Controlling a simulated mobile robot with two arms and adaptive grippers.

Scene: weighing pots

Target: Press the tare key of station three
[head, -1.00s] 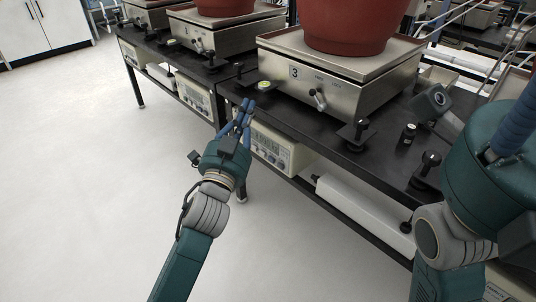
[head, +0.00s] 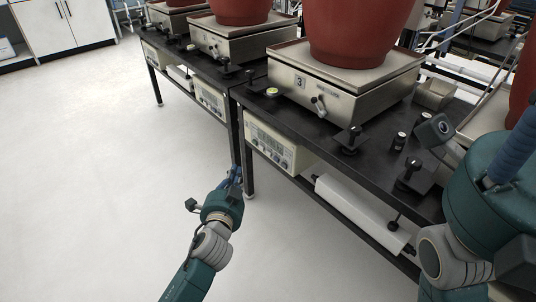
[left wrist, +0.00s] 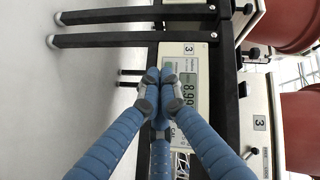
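Station three's scale (head: 345,98), marked 3, stands on the black bench with a red pot (head: 350,35) on it. Its cream indicator (head: 268,143) hangs under the bench top, with small keys on its front too small to read in the head view. In the left wrist view the indicator (left wrist: 190,48) bears a 3 and a lit display; my fingers cover part of its front. My left gripper (head: 236,172) is below and left of the indicator, near the bench leg. Its blue fingertips (left wrist: 167,76) are together, with nothing held.
Neighbouring stations with pots stand further along; one indicator (head: 211,98) hangs there. A white box (head: 358,212) lies on the lower shelf. Black knobs (head: 350,139) stand along the bench edge. The floor (head: 90,190) left of the bench is clear.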

